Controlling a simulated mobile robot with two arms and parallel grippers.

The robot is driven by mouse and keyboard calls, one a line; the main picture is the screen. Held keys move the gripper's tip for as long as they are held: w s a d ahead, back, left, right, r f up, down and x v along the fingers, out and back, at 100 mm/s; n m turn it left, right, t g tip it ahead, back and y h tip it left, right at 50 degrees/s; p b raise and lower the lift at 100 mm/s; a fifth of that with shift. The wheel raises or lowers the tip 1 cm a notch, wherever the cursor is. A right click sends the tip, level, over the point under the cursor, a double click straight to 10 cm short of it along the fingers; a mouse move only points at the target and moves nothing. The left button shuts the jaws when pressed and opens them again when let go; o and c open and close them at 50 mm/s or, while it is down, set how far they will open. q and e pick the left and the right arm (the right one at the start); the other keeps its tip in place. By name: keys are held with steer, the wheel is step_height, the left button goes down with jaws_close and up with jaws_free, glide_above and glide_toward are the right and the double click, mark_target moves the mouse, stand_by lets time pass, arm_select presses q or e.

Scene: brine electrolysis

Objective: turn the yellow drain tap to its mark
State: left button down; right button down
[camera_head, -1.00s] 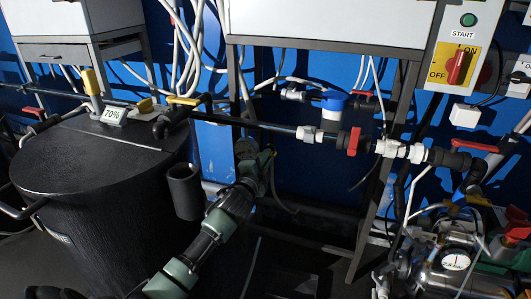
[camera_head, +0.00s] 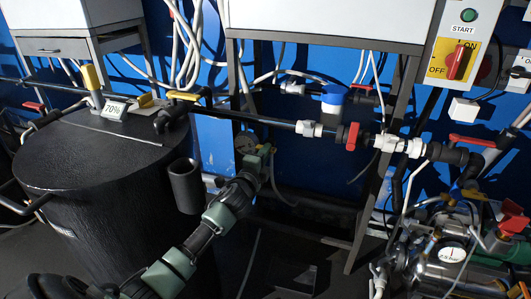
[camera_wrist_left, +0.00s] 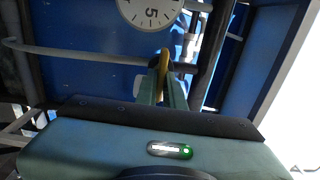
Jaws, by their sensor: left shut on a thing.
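My left gripper (camera_head: 264,153) reaches up from the lower left to a spot beside a round gauge under the pipe. In the left wrist view its two green fingers (camera_wrist_left: 160,88) are shut on a narrow yellow handle, taken as the drain tap (camera_wrist_left: 165,57), with the handle between the fingertips. In the head view this handle is hidden by the gripper. The mark and the tap's exact angle cannot be made out. My right gripper is not in view.
A dark tank (camera_head: 85,160) with a 70% label (camera_head: 114,109) stands at left. A horizontal pipe with a red-handled valve (camera_head: 352,137) runs above the gripper. The gauge (camera_wrist_left: 150,10) sits close beyond the fingers. A frame leg (camera_head: 375,200) and a pump unit (camera_head: 450,255) are at right.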

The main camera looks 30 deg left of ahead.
arm_select(q)
steer(key=c, duration=1.5)
jaws_free()
